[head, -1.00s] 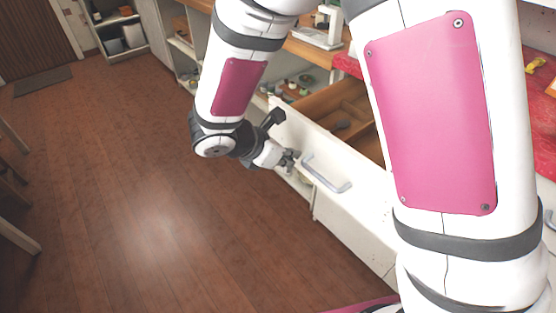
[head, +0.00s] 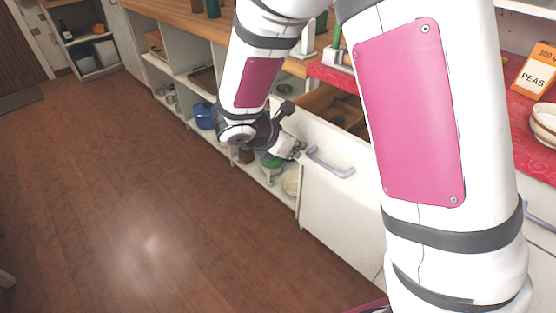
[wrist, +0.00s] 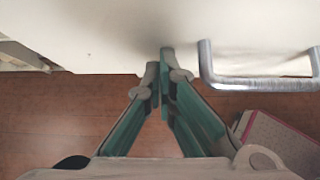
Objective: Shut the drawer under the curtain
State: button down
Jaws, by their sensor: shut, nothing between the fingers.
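The drawer, with a white front (head: 347,151), stands partly pulled out under the counter; its wooden inside (head: 326,104) shows behind the front. A grey bar handle (head: 331,166) is on the front and also shows in the wrist view (wrist: 258,84). My gripper (head: 301,151) is shut and empty at the left part of the front, left of the handle. In the wrist view its fingertips (wrist: 160,62) meet the white front in the picture; I cannot tell whether they touch it. My arm hides part of the drawer's right side. No curtain is in view.
Red oilcloth (head: 337,76) covers the counter above, with a peas box (head: 537,70) and a white bowl (head: 545,120) at the right. Open shelves to the left hold a blue pot (head: 204,116) and other items. The wooden floor (head: 130,200) is clear.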

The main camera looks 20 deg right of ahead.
jog(key=w+d, duration=0.3)
jog(key=d, duration=0.2)
jog(key=w+d, duration=0.3)
jog(key=d, duration=0.2)
jog(key=w+d, duration=0.3)
jog(key=d, duration=0.3)
jog(key=shift+w+d, duration=0.2)
jog(key=shift+d, duration=0.1)
